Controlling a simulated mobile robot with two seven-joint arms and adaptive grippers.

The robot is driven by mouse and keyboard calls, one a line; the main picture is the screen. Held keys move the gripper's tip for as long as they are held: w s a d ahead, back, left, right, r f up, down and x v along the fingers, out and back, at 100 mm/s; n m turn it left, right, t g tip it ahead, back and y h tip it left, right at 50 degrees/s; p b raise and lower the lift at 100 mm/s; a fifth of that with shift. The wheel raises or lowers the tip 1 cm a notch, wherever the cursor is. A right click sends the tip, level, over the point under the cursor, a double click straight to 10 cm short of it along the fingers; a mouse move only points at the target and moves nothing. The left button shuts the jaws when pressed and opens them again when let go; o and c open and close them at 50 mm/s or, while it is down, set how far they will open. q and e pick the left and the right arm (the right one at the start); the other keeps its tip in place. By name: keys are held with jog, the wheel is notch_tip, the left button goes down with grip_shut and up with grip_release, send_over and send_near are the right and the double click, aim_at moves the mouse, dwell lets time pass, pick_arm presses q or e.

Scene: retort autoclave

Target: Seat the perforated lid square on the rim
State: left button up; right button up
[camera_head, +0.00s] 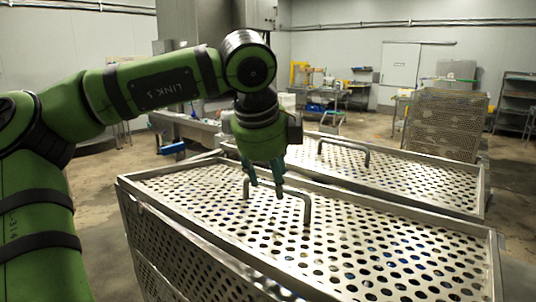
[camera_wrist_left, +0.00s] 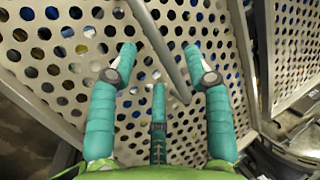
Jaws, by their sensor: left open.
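The perforated lid (camera_head: 350,245) is a pale metal sheet with round holes, lying across the top of the near basket inside its raised rim (camera_head: 155,203). I cannot tell whether every edge is fully seated. A bent bar handle (camera_head: 307,212) stands up from the lid. My left gripper (camera_head: 265,188) points down over the lid at this handle. In the left wrist view its teal fingers (camera_wrist_left: 160,62) are spread open, and the handle bar (camera_wrist_left: 163,48) runs diagonally between them. I cannot tell whether they touch it. My right gripper is not in view.
A second basket with a similar perforated lid (camera_head: 410,177) and handle (camera_head: 345,145) stands just behind. Benches and shelves line the far wall. Open floor lies at left.

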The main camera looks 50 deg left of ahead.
pick_arm(q)
jog(key=shift+x, duration=0.9)
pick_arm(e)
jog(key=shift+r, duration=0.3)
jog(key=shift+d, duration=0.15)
pick_arm(q)
jog(key=shift+c, duration=0.8)
grip_shut()
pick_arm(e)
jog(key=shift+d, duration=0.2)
pick_arm(q)
jog(key=shift+a, duration=0.1)
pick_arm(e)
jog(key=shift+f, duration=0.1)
